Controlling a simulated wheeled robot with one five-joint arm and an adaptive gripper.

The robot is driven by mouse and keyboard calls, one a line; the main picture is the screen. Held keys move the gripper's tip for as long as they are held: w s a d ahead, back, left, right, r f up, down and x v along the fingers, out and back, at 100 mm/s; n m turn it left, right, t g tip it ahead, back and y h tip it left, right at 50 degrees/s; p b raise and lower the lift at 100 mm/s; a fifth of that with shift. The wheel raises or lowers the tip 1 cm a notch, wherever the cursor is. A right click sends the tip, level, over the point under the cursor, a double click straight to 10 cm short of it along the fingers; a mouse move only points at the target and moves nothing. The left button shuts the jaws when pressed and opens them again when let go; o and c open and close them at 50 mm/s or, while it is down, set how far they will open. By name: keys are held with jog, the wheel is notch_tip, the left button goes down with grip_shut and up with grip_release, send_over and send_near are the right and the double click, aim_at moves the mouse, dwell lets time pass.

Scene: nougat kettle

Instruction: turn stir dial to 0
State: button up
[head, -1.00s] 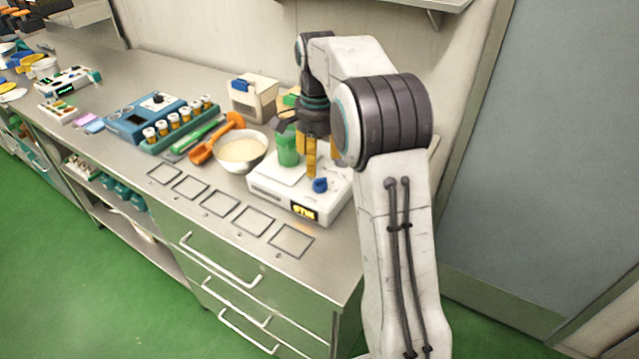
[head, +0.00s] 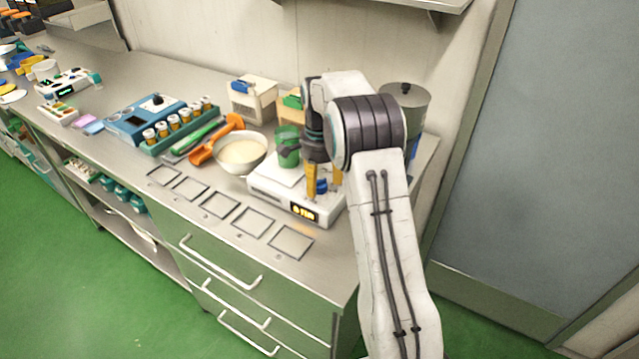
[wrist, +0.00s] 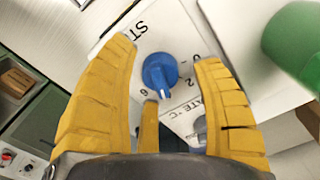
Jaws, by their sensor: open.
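The blue stir dial (wrist: 160,73) sits on the white face of the stirrer (head: 266,187), with printed marks such as 0, 2 and 6 around it in the wrist view. Its white pointer line lies toward the lower side in that view, near the 2 and 6 marks. My gripper (wrist: 168,50) is open, with yellow fingers on both sides of the dial and a third finger below it. I cannot tell whether any finger touches the dial. In the head view my gripper (head: 323,192) is over the dial, which is partly hidden. A lit display (head: 304,212) shows on the front.
A green beaker (head: 287,146) stands on the stirrer, left of my gripper. A white bowl (head: 242,170) and an orange scoop (head: 203,154) lie further left. A grey pot (head: 408,92) stands behind my arm. Square outlines along the counter front are clear.

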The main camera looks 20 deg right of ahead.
jog(key=shift+f, duration=0.45)
grip_shut()
dwell(0.5)
